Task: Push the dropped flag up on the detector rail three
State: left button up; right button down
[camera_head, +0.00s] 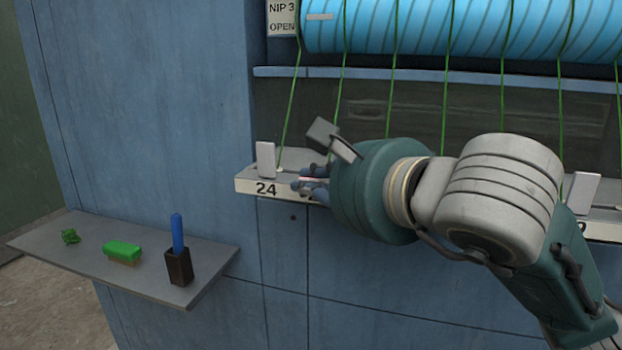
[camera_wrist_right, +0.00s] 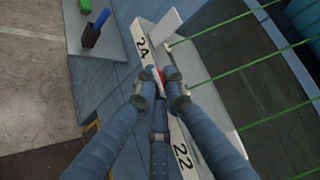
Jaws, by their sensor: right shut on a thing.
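The detector rail (camera_head: 242,185) is a pale ledge on the blue machine, marked 24 at its left end. It also shows in the wrist view (camera_wrist_right: 178,135), where 24 and 22 are readable. My right gripper (camera_head: 308,184) is at the rail's front edge, just right of the 24. Whether the flag is up or down cannot be told. White upright plates (camera_head: 265,160) stand on the rail. My left gripper is out of view.
Green threads (camera_head: 445,110) run from the blue roll (camera_head: 450,25) down to the rail. The blue panel below the rail is clear.

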jog(key=shift+w+d+r+m+g+p, duration=0.15)
jog(key=shift+r+m+g+p, duration=0.2)
jog(key=shift+r, duration=0.2)
jog(key=shift+w+r+m+g+p, duration=0.25)
jog(key=shift+m+g+p, duration=0.25)
jog(key=shift+g, duration=0.25)
jog(key=g+p, duration=0.1)
jog(key=w+r+m+g+p, duration=0.1)
jog(key=m+g+p, duration=0.1)
jog(key=shift+w+d+r+g, duration=0.15)
jog(key=shift+d+r+g, duration=0.05)
jog(key=shift+d+g, duration=0.1)
jog(key=g+p, duration=0.1)
jog(key=w+m+p, duration=0.1)
jog(key=shift+r+g+y+p, duration=0.2)
jog(key=shift+g+y+p, duration=0.2)
jog(key=shift+w+d+f+m+g+y+p, duration=0.1)
jog(key=shift+w+m+g+y+p, duration=0.2)
jog(key=shift+g+p, duration=0.35)
jog(key=shift+w+d+m+g+y+p, duration=0.1)
jog(key=shift+m+g+p, duration=0.3)
jog(key=shift+p, duration=0.3)
jog(key=c, duration=2.2)
grip_release()
jog(key=shift+o, duration=0.5)
jog(key=shift+f, duration=0.1)
